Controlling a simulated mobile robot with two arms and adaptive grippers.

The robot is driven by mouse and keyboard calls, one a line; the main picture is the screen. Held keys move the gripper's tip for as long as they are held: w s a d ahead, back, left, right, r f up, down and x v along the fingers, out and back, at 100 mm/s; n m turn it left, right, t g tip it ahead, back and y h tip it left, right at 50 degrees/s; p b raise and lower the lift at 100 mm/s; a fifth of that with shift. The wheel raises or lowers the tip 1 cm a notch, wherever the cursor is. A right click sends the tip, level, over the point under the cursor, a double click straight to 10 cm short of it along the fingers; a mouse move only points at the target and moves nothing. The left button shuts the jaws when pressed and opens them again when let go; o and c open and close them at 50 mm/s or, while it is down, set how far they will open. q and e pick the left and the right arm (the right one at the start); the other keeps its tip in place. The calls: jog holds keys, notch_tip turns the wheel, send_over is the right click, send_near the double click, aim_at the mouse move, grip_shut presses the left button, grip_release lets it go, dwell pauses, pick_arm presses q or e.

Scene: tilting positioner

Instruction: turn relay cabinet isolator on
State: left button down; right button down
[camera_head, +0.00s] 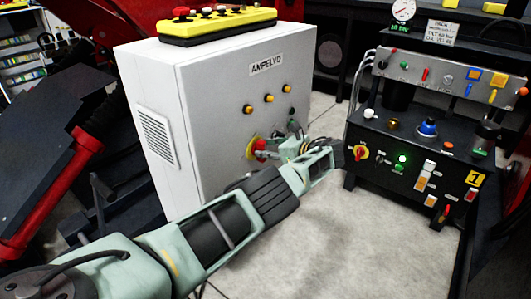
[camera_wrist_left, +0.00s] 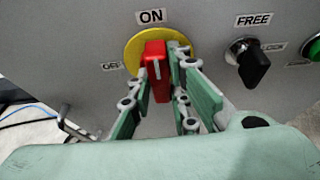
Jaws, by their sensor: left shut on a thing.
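The relay cabinet (camera_head: 215,120) is a light grey box with a label reading AMPELVO. Its isolator is a red handle (camera_wrist_left: 156,72) on a yellow round plate (camera_wrist_left: 134,52), also visible low on the cabinet front in the head view (camera_head: 260,145). The handle stands roughly upright below the ON label (camera_wrist_left: 151,16); the OFF label (camera_wrist_left: 111,66) is to its left. My left gripper (camera_wrist_left: 160,75) is shut on the handle, one finger on each side, and also shows in the head view (camera_head: 268,151). The fingers partly hide the handle and plate. My right gripper is out of view.
A black FREE selector (camera_wrist_left: 252,62) and a green button (camera_wrist_left: 314,48) sit right of the isolator. A control bench (camera_head: 425,135) with gauge, knobs and buttons stands right. A yellow pendant (camera_head: 218,27) lies on the cabinet. Grey floor (camera_head: 310,240) is clear between them.

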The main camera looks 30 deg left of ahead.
pick_arm(q)
jog(key=c, duration=1.6)
grip_release()
jog(key=shift+c, duration=0.2)
jog(key=v, duration=1.2)
